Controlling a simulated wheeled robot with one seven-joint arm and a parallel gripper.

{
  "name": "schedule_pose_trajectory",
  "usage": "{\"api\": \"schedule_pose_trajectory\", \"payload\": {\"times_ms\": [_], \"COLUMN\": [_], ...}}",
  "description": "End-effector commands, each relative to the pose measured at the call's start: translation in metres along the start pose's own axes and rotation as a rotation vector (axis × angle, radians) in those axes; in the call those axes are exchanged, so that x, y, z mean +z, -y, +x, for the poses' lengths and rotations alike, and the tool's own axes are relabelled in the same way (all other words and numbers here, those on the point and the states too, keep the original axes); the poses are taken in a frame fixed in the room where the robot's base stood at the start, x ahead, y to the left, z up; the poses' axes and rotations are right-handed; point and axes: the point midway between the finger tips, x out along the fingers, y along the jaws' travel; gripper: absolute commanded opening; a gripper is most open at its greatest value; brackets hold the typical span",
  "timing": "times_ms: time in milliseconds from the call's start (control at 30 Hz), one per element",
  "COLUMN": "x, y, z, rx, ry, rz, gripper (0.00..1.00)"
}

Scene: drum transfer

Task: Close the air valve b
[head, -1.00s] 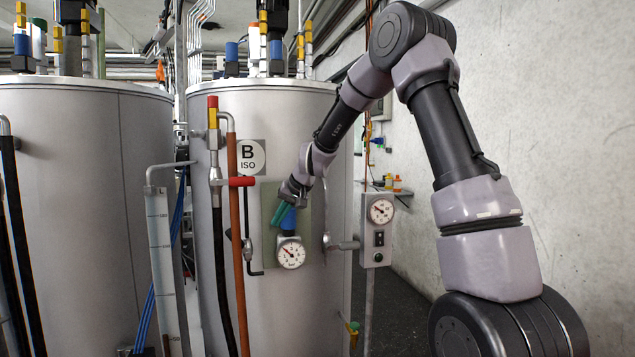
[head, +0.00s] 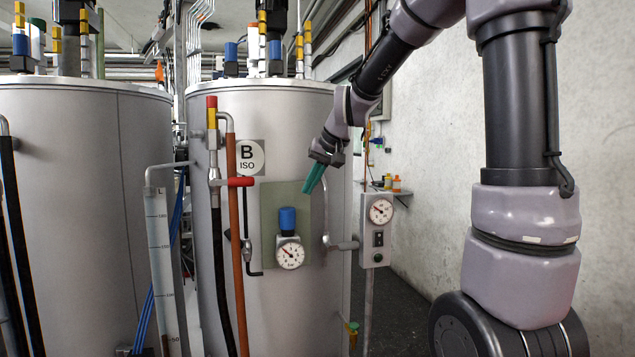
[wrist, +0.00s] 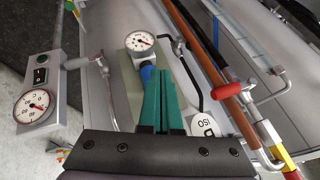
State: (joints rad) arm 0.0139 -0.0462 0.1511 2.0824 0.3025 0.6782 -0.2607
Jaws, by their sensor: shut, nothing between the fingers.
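Tank B is the grey drum (head: 285,125) with a round "B ISO" sign (head: 249,157). On its front, a green-grey plate carries a blue knob (head: 287,219) above a round pressure gauge (head: 289,256). No label shows which of these is air valve b. My gripper (head: 311,187) has teal fingers, closed and empty, up and right of the blue knob and apart from it. In the wrist view, the closed fingers (wrist: 163,76) partly cover the blue knob (wrist: 147,72); the red handle (wrist: 228,92) lies farther right.
A grey box with a dial and buttons (head: 378,222) stands right of the tank, joined by a pipe. A bent pipe (head: 327,215) runs beside the plate. A sight tube (head: 160,245) and hoses stand at left. A concrete wall (head: 440,130) bounds the right.

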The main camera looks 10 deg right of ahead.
Motion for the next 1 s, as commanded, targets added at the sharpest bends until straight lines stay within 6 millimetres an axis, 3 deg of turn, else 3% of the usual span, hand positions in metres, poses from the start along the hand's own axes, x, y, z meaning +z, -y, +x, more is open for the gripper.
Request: {"api": "schedule_pose_trajectory", "payload": {"times_ms": [200,367,467,700,833,1000], "x": [0.014,0.017,0.014,0.003,0.005,0.011], "y": [-0.006,-0.010,-0.019,-0.035,-0.019,0.014], "z": [-0.023,-0.022,0.000,0.097,0.136,0.155], "rx": [0.017,0.030,0.062,0.060,-0.068,-0.293], "ry": [-0.012,-0.019,-0.047,-0.223,-0.319,-0.396], "rz": [0.013,0.022,0.040,0.127,0.197,0.303], "gripper": [0.00,0.00,0.00,0.00,0.00,0.00]}}
